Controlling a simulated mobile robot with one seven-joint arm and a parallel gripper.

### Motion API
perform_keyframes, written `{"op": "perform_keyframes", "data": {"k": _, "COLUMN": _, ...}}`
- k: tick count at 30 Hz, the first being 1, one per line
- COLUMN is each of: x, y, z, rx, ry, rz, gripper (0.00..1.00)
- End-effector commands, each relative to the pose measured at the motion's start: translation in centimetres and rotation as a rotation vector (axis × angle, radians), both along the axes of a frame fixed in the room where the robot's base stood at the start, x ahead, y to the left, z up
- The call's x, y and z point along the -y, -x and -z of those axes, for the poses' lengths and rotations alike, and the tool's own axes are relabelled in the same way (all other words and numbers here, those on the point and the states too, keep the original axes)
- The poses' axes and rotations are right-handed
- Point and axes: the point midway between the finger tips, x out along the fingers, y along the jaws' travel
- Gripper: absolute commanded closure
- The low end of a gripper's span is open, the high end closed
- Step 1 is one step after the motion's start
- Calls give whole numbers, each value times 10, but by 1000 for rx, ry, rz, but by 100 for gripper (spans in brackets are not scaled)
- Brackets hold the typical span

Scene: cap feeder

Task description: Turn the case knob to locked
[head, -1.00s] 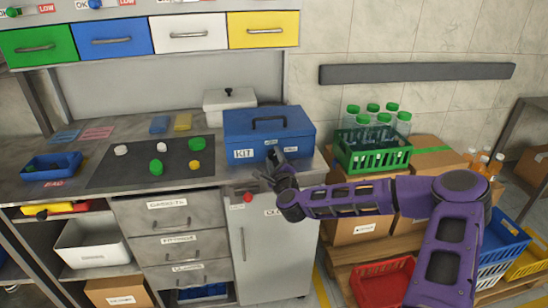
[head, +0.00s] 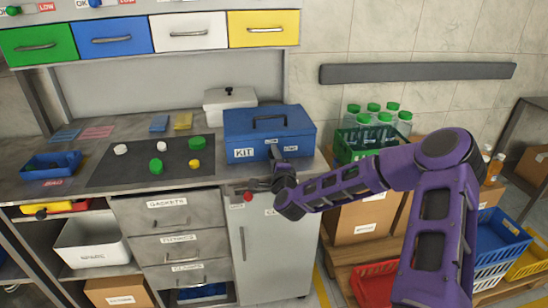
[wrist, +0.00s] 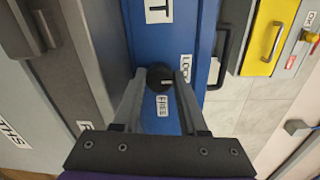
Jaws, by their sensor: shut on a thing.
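The blue case (head: 235,128) marked KIT stands closed on the right end of the worktop. Its front also fills the middle of the wrist view (wrist: 185,30). A round dark knob (wrist: 160,77) sits on that front, with a small pale mark on its face. A FREE label (wrist: 162,105) and a LOCK label (wrist: 187,70) lie near it. The pale mark looks turned to the picture's right, but its exact setting is hard to tell. My gripper (head: 276,158) is at the case front, its fingers closed on the knob from both sides. In the head view my gripper hides the knob.
A dark mat (head: 115,172) with several round caps lies left of the case. A white lidded box (head: 215,104) stands behind. A green crate of bottles (head: 345,148) stands to the right, close beyond my arm. A red button (head: 248,196) is below the worktop edge.

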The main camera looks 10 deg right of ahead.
Motion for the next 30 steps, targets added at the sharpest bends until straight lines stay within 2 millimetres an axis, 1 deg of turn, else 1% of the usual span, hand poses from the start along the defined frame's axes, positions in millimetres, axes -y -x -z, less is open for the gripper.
{"op": "perform_keyframes", "data": {"k": 9, "x": 1, "y": 0, "z": 1, "rx": -3, "ry": 3, "rz": 0, "gripper": 100}}
{"op": "perform_keyframes", "data": {"k": 10, "x": 1, "y": 0, "z": 1, "rx": -3, "ry": 3, "rz": 0, "gripper": 56}}
{"op": "perform_keyframes", "data": {"k": 12, "x": 0, "y": 0, "z": 1, "rx": -2, "ry": 2, "rz": 1, "gripper": 44}}
{"op": "perform_keyframes", "data": {"k": 15, "x": 0, "y": 0, "z": 1, "rx": -2, "ry": 2, "rz": 1, "gripper": 29}}
{"op": "perform_keyframes", "data": {"k": 26, "x": 0, "y": 0, "z": 1, "rx": -3, "ry": 0, "rz": 0, "gripper": 29}}
{"op": "perform_keyframes", "data": {"k": 30, "x": 0, "y": 0, "z": 2, "rx": -4, "ry": -34, "rz": 0, "gripper": 29}}
